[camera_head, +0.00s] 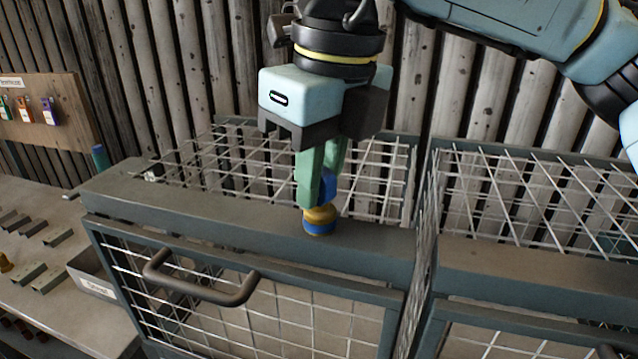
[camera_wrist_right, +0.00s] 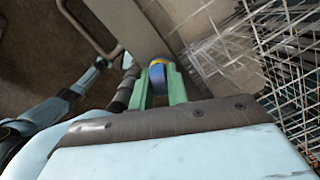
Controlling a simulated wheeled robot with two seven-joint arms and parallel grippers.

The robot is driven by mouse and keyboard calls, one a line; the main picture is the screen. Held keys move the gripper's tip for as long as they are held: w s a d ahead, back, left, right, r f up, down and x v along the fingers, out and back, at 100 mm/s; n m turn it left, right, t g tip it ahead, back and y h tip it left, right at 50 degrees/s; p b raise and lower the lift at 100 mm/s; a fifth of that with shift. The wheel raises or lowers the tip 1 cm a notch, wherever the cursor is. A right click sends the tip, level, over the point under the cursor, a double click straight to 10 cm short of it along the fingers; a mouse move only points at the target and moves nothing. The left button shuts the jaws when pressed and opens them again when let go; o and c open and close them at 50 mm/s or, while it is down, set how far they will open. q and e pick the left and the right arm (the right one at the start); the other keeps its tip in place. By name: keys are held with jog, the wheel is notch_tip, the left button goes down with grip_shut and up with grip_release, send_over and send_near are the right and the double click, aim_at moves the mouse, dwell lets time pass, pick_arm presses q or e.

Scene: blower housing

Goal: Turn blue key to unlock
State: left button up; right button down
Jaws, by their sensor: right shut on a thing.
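A blue key (camera_head: 327,187) stands upright in a round brass lock with a blue band (camera_head: 320,221) on the top rail of the left wire cage. My right gripper (camera_head: 321,190) points down from above. Its green fingers are shut on the blue key and partly hide it. In the right wrist view, the blue key (camera_wrist_right: 158,76) shows between the green fingertips (camera_wrist_right: 160,82), with some yellow of the lock beside it. My left gripper is not in the head view.
The left cage has a door with a dark bar handle (camera_head: 200,284) below the lock. A second wire cage (camera_head: 530,262) stands to the right. A workbench (camera_head: 60,290) with small parts is at the left. A wooden board (camera_head: 50,115) with colored tagged keys hangs on the log wall.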

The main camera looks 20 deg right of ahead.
dwell(0.4)
jog(key=m+b, duration=0.2)
jog(key=shift+f+m, duration=0.1)
jog(key=shift+m, duration=0.2)
jog(key=shift+m+h+b, duration=0.4)
jog(key=shift+m+b, duration=0.2)
jog(key=shift+m, duration=0.6)
